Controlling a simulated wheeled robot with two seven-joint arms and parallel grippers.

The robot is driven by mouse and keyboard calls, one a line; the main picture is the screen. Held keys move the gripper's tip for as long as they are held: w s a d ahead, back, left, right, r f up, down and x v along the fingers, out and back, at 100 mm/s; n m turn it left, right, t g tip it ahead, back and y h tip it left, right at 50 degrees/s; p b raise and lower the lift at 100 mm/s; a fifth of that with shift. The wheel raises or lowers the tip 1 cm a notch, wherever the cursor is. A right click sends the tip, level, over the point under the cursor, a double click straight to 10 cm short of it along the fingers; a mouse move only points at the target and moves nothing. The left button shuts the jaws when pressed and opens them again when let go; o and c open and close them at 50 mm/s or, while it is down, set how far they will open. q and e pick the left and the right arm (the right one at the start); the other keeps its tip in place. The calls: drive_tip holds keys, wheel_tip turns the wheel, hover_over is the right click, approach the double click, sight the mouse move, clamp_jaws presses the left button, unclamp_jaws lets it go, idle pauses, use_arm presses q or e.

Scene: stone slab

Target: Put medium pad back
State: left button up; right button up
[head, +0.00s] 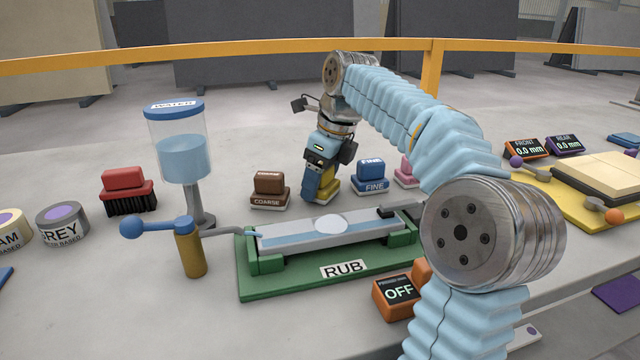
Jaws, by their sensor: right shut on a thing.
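My right gripper (315,182) reaches down behind the green rubbing station and is shut on a yellow pad, the medium pad (329,187). The fingers hide most of the pad and any label on it. The pad is upright in the row, between the brown COARSE pad (268,187) and the blue FINE pad (370,177). Its underside is at or very near the table top; I cannot tell if it touches. My left gripper is not in view.
The green RUB stand (300,284) holds a grey slab with a white patch. A water dispenser (182,150) and red brush (125,190) stand left. A pink pad (405,172) is partly behind my arm. An orange OFF box (398,294) is in front.

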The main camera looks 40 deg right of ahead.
sight(330, 185)
drive_tip(key=shift+f, duration=0.1)
drive_tip(key=o, duration=1)
drive_tip(key=p+v, duration=0.1)
drive_tip(key=v, duration=0.5)
drive_tip(key=shift+r+p, duration=0.3)
drive_tip(key=shift+r, duration=0.1)
drive_tip(key=shift+s+d+r, duration=0.1)
drive_tip(key=shift+s+r, duration=0.1)
drive_tip(key=shift+r, duration=0.25)
